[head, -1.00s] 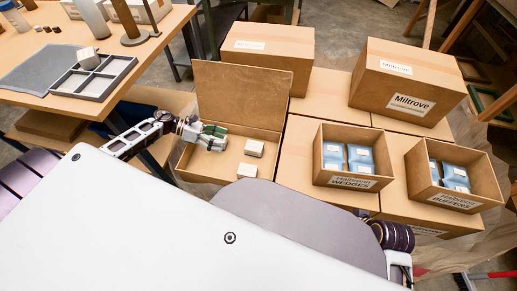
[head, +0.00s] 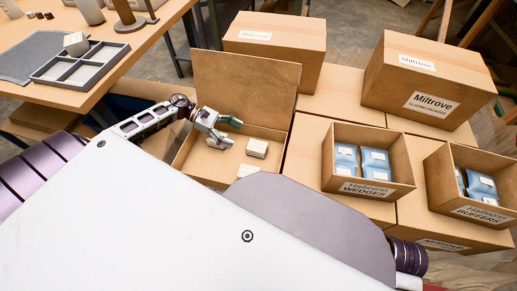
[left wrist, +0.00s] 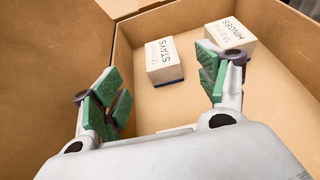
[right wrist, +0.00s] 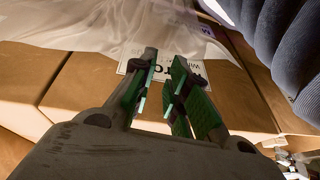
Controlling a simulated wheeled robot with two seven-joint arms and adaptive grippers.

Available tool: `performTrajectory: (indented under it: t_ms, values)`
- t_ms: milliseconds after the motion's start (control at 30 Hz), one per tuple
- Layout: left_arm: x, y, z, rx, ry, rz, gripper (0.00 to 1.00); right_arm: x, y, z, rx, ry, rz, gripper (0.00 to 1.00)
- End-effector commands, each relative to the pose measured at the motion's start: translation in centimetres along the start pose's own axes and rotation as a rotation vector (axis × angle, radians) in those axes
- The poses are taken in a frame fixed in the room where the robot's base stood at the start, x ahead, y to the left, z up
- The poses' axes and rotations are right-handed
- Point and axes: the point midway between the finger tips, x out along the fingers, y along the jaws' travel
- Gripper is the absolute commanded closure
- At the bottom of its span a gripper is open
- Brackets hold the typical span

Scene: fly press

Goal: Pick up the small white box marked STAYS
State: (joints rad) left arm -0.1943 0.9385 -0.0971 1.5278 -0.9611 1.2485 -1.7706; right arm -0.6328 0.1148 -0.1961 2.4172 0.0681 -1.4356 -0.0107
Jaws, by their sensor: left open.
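The small white box marked STAYS (left wrist: 165,62) sits on the floor of the open carton in the left wrist view. A similar white box marked HINGES (left wrist: 232,36) stands to its right. My left gripper (left wrist: 162,88) is open and empty, with STAYS ahead between the directions of its fingers and apart from them. In the head view the left gripper (head: 226,132) hangs over the carton, beside two small white boxes (head: 257,148); their labels are unreadable there. My right gripper (right wrist: 164,85) shows a gap between its pads and holds nothing.
The carton's raised lid (head: 245,90) stands behind the left gripper. Open cartons of blue packs marked WEDGES (head: 368,188) and BUFFERS (head: 480,212) stand at right. Closed cartons (head: 425,85) stand behind. A table with a grey divided tray (head: 80,75) is at left.

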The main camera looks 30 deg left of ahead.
Motion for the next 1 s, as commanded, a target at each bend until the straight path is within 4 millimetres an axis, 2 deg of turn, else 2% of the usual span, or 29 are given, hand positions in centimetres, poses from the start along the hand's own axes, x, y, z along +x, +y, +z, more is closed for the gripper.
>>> performTrajectory:
  t_ms: [267, 433, 1000]
  values:
    - [0.0, 0.0, 0.0, -0.001, 0.000, 0.000, 0.26, 0.0, 0.0, 0.0, 0.000, 0.000, -0.001, 0.84]
    - [0.8, 0.0, 0.0, -0.001, -0.001, -0.001, 0.26, 0.3, -0.1, 0.0, 0.001, 0.004, -0.004, 0.84]
    - [7.7, 0.0, 0.0, -0.001, -0.001, 0.000, 0.26, 2.9, -0.5, 0.1, 0.009, 0.053, -0.031, 0.84]
